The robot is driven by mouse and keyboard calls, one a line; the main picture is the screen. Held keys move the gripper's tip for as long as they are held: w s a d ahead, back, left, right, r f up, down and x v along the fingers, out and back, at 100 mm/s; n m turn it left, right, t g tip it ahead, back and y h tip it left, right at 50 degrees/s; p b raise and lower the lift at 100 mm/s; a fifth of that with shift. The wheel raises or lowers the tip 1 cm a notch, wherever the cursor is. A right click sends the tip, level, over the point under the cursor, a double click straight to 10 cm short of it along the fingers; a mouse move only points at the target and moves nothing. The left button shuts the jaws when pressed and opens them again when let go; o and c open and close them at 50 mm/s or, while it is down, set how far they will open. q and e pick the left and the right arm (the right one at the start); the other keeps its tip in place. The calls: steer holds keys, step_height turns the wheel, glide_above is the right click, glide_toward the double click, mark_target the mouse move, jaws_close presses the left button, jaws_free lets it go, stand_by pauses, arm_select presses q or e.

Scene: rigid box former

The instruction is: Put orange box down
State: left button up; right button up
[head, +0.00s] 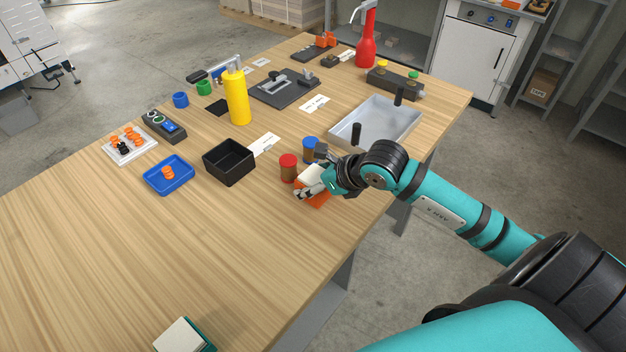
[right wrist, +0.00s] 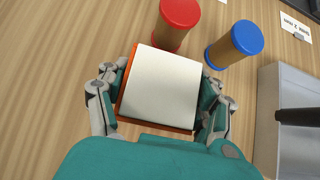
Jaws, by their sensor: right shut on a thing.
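The orange box (head: 314,193) has a white top and is at the table's right edge, in front of the red-lidded jar. My right gripper (head: 309,188) is shut on it, with fingers on two opposite sides. In the right wrist view the box (right wrist: 160,88) fills the space between the fingers of the right gripper (right wrist: 160,105). I cannot tell whether the box's underside touches the table.
A red-lidded jar (head: 288,167) and a blue-lidded jar (head: 310,150) stand close behind the box. A grey tray (head: 345,136) lies beyond them. A black bin (head: 229,161) and blue tray (head: 168,174) are left. The front table is mostly clear.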

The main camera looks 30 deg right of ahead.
steer(key=shift+f, duration=0.15)
steer(key=o, duration=1.3)
steer(key=shift+o, duration=0.2)
